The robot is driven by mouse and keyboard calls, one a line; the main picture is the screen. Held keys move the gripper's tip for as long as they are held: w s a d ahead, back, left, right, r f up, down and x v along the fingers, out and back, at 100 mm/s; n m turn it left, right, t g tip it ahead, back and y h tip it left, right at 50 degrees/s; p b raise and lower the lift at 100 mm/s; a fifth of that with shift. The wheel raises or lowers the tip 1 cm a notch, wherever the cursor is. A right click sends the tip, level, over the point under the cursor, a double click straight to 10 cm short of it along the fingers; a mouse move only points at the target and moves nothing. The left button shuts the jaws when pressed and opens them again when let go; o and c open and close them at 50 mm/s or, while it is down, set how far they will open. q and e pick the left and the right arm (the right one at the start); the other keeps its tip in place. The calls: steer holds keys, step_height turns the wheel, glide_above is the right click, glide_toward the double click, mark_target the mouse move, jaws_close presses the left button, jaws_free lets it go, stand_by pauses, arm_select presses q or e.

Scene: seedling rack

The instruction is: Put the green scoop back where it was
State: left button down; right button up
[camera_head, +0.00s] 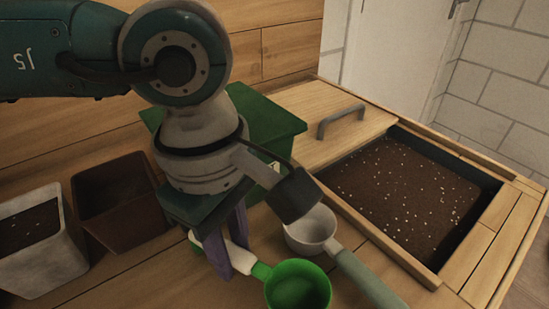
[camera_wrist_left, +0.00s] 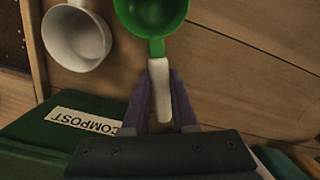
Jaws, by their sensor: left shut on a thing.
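The green scoop (camera_head: 298,287) has a round bowl and a white grip on its handle. My left gripper (camera_head: 230,258) is shut on that white grip, with the bowl sticking out to the right of the fingers. In the left wrist view the green scoop (camera_wrist_left: 150,14) is at the top, its white grip between the fingers of my left gripper (camera_wrist_left: 160,98). I cannot tell whether the scoop touches the wooden bench or is just above it. My right gripper is not in view.
A white scoop (camera_head: 310,232) with a grey-green handle lies close beside the green one. A green compost box (camera_head: 265,118) stands behind my arm. Right is a soil bin (camera_head: 405,190) with a wooden lid (camera_head: 300,108). A brown pot (camera_head: 118,205) and white pot (camera_head: 45,255) stand left.

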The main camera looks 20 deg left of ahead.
arm_select(q)
steer(key=shift+f, duration=0.15)
steer(key=c, duration=0.7)
jaws_free()
step_height(320, 180, up, 12)
steer(key=shift+a+r+p, duration=0.2)
steer(key=shift+a+p, duration=0.1)
steer(key=shift+w, duration=0.1)
